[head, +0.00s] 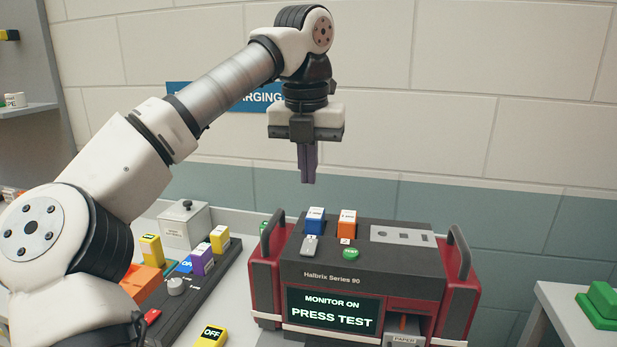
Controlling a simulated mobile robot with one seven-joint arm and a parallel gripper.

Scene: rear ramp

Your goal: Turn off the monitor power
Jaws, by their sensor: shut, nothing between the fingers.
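The monitor (375,262), a red and dark grey box marked Halbrix Series 90, stands on the bench. Its screen (331,312) reads "MONITOR ON" and "PRESS TEST". On its top are a green TEST button (350,253), a blue block (315,222), an orange block (347,224) and a small grey switch-like piece (310,245). A yellow piece marked OFF (211,336) is at the bottom edge, left of the monitor, partly cut off. My gripper (308,181) points down, shut and empty, in the air above the monitor's left part, touching nothing.
A dark strip (205,290) left of the monitor carries yellow, purple and blue pieces and a grey knob (175,287). A lidded light box (185,227) stands behind it. Upright handles (457,252) flank the monitor. A green object (602,306) lies on a right-hand table.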

